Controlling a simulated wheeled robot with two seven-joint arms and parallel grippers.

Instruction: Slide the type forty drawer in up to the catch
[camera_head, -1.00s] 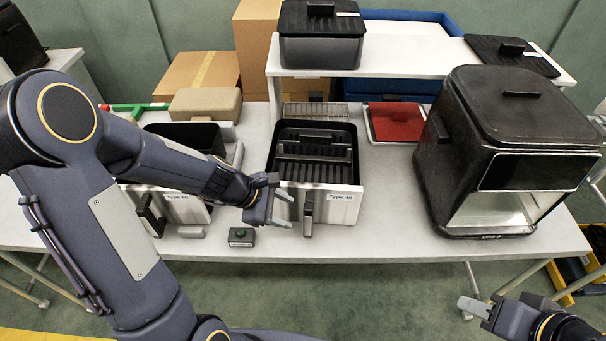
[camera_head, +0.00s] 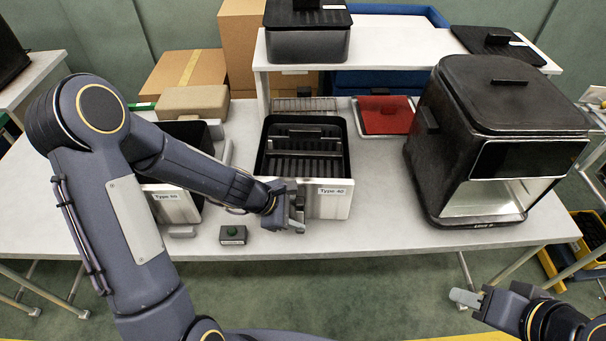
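The type forty drawer (camera_head: 335,201) is a dark open basket with a pale front labelled "Type 40", on the table left of the fryer housing. Its black inside shows from above. My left gripper (camera_head: 298,211) is at the left part of this front, where it covers the handle. Whether its fingers are closed around the handle cannot be made out. My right gripper (camera_head: 474,297) is low at the right, away from the table and the drawer; its finger gap is not clear. The catch cannot be made out.
A second drawer (camera_head: 175,207) with its own label stands at the left, partly behind my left arm. A small box with a green button (camera_head: 232,235) sits near the front edge. The black fryer housing (camera_head: 500,130) is at the right. A red item (camera_head: 385,115) lies on a tray behind.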

